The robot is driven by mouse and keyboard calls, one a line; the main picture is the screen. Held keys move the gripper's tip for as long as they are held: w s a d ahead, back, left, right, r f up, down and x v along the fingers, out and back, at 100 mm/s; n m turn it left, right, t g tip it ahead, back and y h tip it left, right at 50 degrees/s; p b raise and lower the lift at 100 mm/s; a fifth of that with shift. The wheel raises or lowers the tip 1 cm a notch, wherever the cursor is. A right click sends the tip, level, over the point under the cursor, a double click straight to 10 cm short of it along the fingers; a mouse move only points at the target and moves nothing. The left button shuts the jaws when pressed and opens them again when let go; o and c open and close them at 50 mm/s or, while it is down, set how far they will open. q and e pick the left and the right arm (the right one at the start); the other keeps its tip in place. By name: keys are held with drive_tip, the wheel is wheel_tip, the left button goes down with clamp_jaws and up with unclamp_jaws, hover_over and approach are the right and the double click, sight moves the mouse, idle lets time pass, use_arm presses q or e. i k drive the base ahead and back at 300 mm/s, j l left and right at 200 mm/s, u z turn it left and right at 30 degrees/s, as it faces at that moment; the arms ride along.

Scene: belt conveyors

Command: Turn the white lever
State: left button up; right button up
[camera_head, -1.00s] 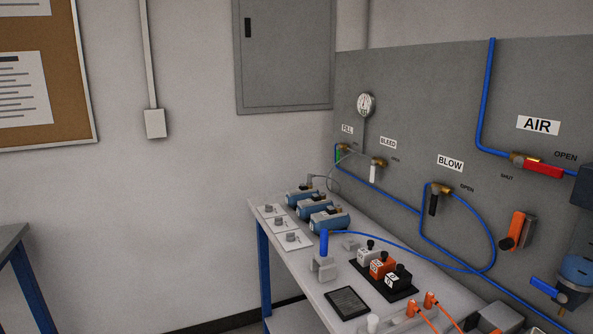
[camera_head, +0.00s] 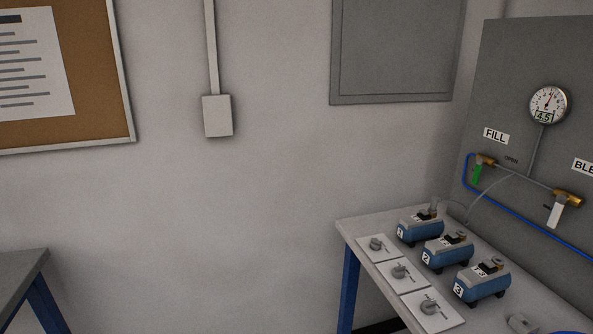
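The white lever (camera_head: 556,215) hangs down from a brass valve (camera_head: 567,198) on the grey panel at the right. It points down and slightly left. A partly cut-off label starting "BLE" (camera_head: 584,167) is above it. A green lever (camera_head: 477,174) hangs from another brass valve under the FILL label (camera_head: 496,136), to the left of the white one. A round gauge (camera_head: 549,104) above them shows 4.5. Neither of my grippers is in view.
A workbench (camera_head: 358,227) stands below the panel with several blue tanks (camera_head: 481,283) and white cards with grey knobs (camera_head: 429,307). A grey table (camera_head: 22,272) is at the lower left. The floor between is mostly out of view.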

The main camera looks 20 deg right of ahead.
sight(561, 199)
drive_tip(key=i+z, duration=0.4)
drive_tip(key=i+j+z, duration=0.2)
drive_tip(key=z, duration=0.2)
drive_tip(key=i+j+z, duration=0.25)
drive_tip(key=z, duration=0.2)
drive_tip(key=i, duration=0.05)
